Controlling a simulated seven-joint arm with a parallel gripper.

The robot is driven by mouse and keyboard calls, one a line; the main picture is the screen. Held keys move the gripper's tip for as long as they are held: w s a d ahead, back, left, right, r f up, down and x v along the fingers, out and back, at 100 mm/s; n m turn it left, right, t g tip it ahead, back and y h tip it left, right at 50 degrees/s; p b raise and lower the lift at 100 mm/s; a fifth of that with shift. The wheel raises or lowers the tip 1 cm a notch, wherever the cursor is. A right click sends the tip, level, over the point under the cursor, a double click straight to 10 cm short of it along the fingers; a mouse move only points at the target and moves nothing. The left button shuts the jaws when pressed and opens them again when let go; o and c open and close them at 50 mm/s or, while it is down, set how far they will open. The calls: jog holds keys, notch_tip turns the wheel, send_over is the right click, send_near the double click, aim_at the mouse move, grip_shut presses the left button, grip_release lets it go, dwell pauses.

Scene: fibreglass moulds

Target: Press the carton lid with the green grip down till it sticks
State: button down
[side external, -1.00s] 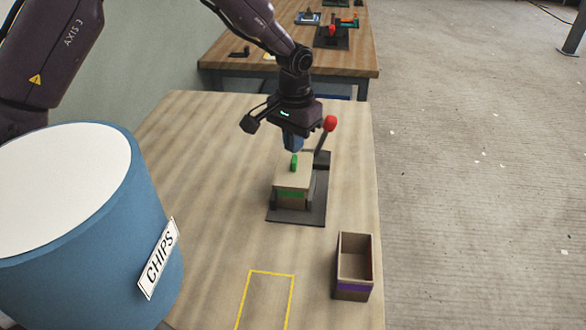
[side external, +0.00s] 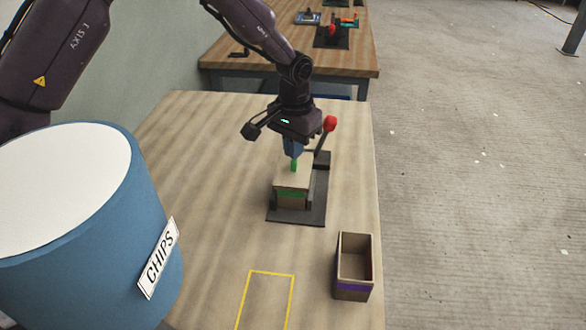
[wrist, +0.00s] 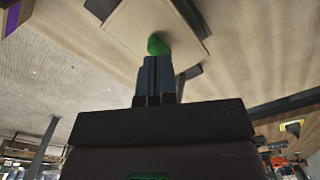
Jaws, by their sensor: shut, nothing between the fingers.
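The carton with the green band (side external: 290,196) stands on a dark base plate (side external: 312,215). Its tan lid (side external: 284,178) lies on top, and the green grip (side external: 294,165) stands up from the lid. My gripper (side external: 294,153) points down just over the green grip, its blue fingers shut. In the wrist view the shut fingertips (wrist: 156,60) are at the green grip (wrist: 157,45), with the lid (wrist: 130,30) behind. I cannot tell whether the fingertips touch the grip. Whether the lid sits flush is too small to tell.
A lever with a red knob (side external: 330,124) rises just right of my gripper. An open box with a purple band (side external: 353,284) stands at front right. A yellow outline (side external: 270,272) marks the table. A large blue CHIPS drum (side external: 90,250) fills the left.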

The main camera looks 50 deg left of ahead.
jog(key=shift+f, duration=0.45)
dwell(0.4)
jog(key=shift+r, duration=3.6)
jog(key=s+r+m+t, duration=0.1)
jog(key=s+r+t, duration=0.1)
jog(key=s+r, duration=0.7)
jog(key=s+r+m+t, duration=0.2)
jog(key=s+r, duration=0.6)
jog(key=s, duration=0.6)
jog(key=shift+s+a+r+t, duration=0.25)
jog(key=shift+s+r+t, duration=0.1)
jog(key=shift+t, duration=0.45)
